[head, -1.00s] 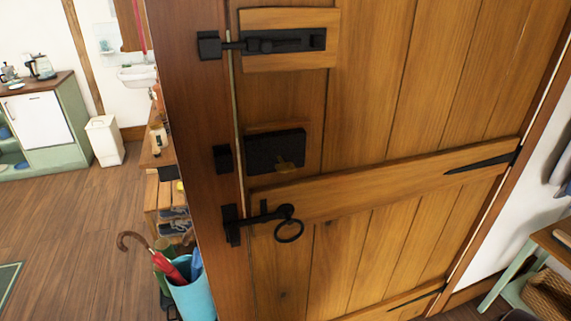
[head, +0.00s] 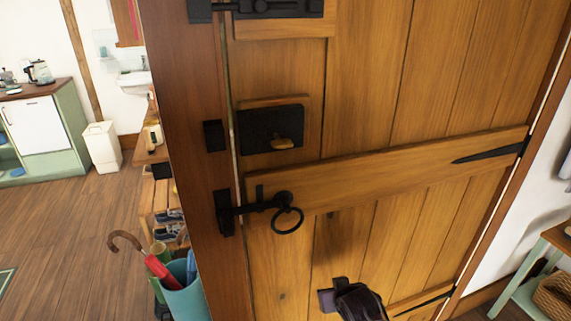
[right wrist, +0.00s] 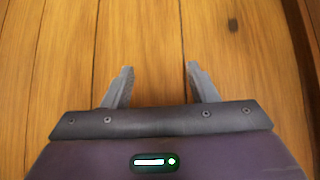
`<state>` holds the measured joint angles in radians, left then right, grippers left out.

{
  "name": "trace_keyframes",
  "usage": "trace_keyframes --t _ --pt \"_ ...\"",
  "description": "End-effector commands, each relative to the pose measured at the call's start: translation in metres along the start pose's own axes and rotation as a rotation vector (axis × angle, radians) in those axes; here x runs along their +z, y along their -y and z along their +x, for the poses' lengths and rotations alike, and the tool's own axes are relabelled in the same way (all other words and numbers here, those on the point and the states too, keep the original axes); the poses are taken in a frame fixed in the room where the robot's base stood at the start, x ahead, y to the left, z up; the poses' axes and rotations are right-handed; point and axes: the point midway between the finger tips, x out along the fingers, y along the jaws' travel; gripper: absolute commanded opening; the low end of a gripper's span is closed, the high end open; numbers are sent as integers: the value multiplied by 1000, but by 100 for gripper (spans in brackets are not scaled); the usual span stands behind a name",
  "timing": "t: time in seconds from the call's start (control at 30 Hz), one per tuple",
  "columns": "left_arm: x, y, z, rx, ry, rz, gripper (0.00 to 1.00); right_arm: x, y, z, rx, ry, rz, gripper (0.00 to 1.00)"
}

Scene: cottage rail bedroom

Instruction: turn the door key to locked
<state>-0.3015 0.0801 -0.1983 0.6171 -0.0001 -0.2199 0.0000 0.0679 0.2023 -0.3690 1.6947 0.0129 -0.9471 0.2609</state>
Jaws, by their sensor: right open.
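The wooden door (head: 360,110) fills the middle of the head view and looks shut. A black lock box (head: 257,124) is on its left side, with a small brass key (head: 286,143) at its lower right part. The key's bow looks roughly level. My right gripper (head: 328,298) is low in front of the door, below and right of the key. In the right wrist view its two fingers (right wrist: 158,80) are apart with nothing between them, facing bare planks. The key is not in the right wrist view. My left gripper is not in view.
A black latch with a ring (head: 287,219) sits below the lock, and a black bolt (head: 280,8) is above it. A teal umbrella bin (head: 188,297) stands left of the door. A small table (head: 545,262) is at the right.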

Motion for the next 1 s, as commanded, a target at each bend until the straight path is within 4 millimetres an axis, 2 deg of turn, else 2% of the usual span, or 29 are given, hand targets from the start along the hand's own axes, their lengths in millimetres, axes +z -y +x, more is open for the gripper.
trace_keyframes --t 0.03,0.1,0.17,0.2,0.33,0.4,0.5,0.6,0.73,0.87,1.0 --pt "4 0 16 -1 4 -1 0 -40 9 -26 -9 -77 -1 53" --pt "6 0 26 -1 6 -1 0 -84 21 -71 -22 -158 3 53" --pt "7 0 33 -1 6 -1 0 -113 31 -112 -35 -226 7 53" --pt "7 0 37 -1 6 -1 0 -129 38 -140 -44 -272 7 53" --pt "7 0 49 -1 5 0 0 -178 60 -235 -80 -457 2 53" --pt "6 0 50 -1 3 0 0 -199 71 -271 -97 -541 -3 53" --pt "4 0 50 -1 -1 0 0 -221 84 -310 -120 -645 -13 53" --pt "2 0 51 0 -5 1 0 -237 95 -340 -138 -726 -23 53" --pt "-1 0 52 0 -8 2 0 -247 104 -363 -154 -789 -31 53" --pt "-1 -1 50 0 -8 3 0 -254 107 -366 -159 -807 -33 53" --pt "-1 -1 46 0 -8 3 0 -268 110 -354 -157 -805 -32 53"
